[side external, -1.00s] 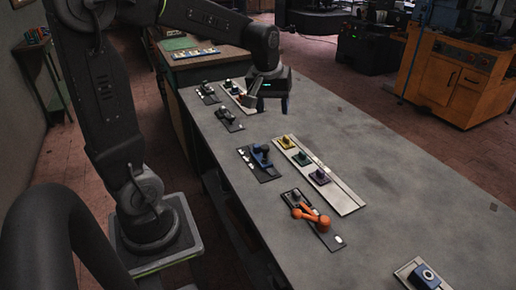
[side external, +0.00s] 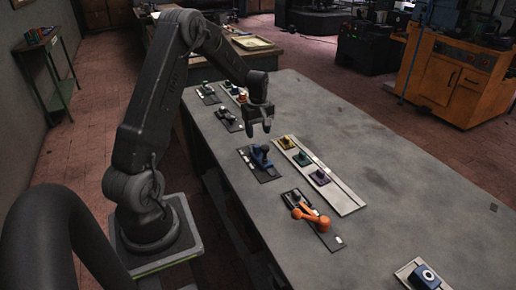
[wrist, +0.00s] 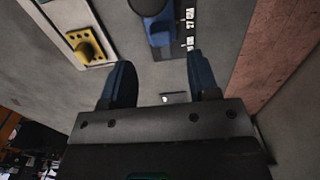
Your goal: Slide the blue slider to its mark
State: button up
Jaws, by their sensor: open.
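A blue slider (side external: 260,156) with a dark knob sits on a dark base plate (side external: 269,174) with white labels along its left edge. In the wrist view the blue slider (wrist: 161,32) is at the top, cut off by the frame, with the labels to its right. My gripper (side external: 258,130) points down above the bench, just beyond the slider in the side view. Its two fingers (wrist: 160,82) are apart with nothing between them. The gripper is clear of the slider. I cannot tell which label is the mark.
A pale rail (side external: 343,199) with yellow, green and purple pieces lies right of the slider. An orange lever (side external: 311,217) is nearer the camera. A dark plate with a knob (side external: 227,116) and other small fixtures lie beyond. The bench's right side is mostly clear.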

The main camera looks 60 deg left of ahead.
aim_at(258, 147)
notch_tip(258, 147, down, 8)
jog(key=shift+r, duration=0.1)
dwell(0.4)
grip_shut()
dwell(0.3)
